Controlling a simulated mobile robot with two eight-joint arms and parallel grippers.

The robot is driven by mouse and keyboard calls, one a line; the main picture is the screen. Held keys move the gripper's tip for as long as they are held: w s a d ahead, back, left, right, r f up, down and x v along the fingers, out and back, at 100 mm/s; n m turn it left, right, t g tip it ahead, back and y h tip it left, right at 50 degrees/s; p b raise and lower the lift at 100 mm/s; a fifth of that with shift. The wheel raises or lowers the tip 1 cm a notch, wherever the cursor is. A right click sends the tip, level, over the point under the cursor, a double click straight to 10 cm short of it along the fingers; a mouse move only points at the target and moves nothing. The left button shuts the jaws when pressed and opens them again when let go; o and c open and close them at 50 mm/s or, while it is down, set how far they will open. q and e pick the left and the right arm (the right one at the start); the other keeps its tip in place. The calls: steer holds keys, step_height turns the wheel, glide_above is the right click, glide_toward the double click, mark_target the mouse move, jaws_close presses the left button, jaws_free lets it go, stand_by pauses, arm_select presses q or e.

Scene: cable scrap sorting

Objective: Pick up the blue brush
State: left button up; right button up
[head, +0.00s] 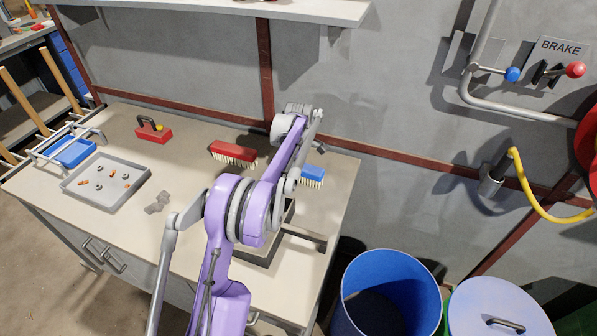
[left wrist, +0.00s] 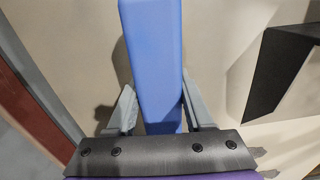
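The blue brush (head: 313,173), with pale bristles facing down, is at the right part of the bench. My arm partly covers its left end in the head view. In the left wrist view the brush (left wrist: 155,60) runs from the top edge down between the fingers of my left gripper (left wrist: 158,92). One finger is close along each long side. I cannot tell whether they press on it. My left gripper is hidden behind arm links in the head view. My right gripper is not in view.
A red brush (head: 233,153) lies left of my arm on the bench (head: 120,220). Further left are a red block-like tool (head: 154,133), a grey tray (head: 84,194) with small parts and a blue bin (head: 74,153). A blue barrel (head: 408,268) stands right of the bench.

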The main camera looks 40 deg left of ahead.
arm_select(q)
jaws_close()
step_height(320, 180, up, 10)
steer(key=shift+r+p, duration=0.1)
steer(key=shift+p, duration=0.2)
steer(key=shift+o, duration=0.5)
jaws_free()
steer(key=c, duration=1.5)
jaws_free()
steer(key=c, duration=0.7)
jaws_free()
steer(key=shift+s, duration=0.1)
